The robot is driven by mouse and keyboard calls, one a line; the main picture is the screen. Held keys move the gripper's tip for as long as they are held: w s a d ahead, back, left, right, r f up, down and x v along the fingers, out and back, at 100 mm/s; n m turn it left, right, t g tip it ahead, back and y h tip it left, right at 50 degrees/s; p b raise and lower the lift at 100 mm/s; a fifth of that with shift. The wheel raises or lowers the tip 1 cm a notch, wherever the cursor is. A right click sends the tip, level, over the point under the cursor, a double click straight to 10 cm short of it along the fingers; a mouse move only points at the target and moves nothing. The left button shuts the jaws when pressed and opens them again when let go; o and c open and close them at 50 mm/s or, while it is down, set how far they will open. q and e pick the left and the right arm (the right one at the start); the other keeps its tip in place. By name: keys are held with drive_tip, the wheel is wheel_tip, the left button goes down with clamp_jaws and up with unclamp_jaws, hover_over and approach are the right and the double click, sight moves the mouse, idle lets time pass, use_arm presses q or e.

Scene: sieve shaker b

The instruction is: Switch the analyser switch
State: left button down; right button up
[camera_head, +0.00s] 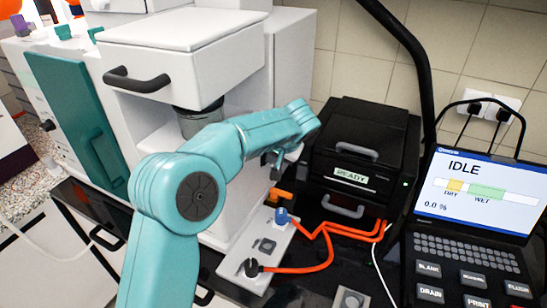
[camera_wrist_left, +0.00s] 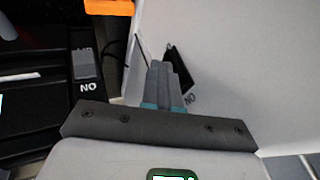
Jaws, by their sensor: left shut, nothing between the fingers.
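My left gripper (camera_head: 280,163) hangs between the white machine (camera_head: 293,60) and the black box marked READY (camera_head: 368,140) in the head view. Its fingers (camera_wrist_left: 162,68) are shut and empty in the left wrist view. There, a dark switch plate (camera_wrist_left: 180,58) with upside-down ON lettering sits on the white wall, just right of the fingertips and partly hidden by them; I cannot tell whether they touch. Another dark switch (camera_wrist_left: 85,66) with the same lettering stands left, beside the black box. Which one is the analyser's is not shown. My right gripper is not in view.
A white power strip (camera_head: 262,268) with orange cables lies below the gripper. A screen (camera_head: 480,195) reading IDLE, with a keyboard and several labelled buttons, stands at the right. An orange piece (camera_wrist_left: 110,6) is at the top of the wrist view.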

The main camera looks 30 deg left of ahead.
use_arm(q)
drive_tip(key=shift+a, duration=0.1)
drive_tip(key=shift+s+r+p, duration=0.1)
drive_tip(key=shift+r+p, duration=0.45)
drive_tip(key=shift+r, duration=0.3)
drive_tip(key=v, duration=1.6)
drive_tip(key=shift+b, duration=0.45)
drive_tip(key=shift+r, duration=0.1)
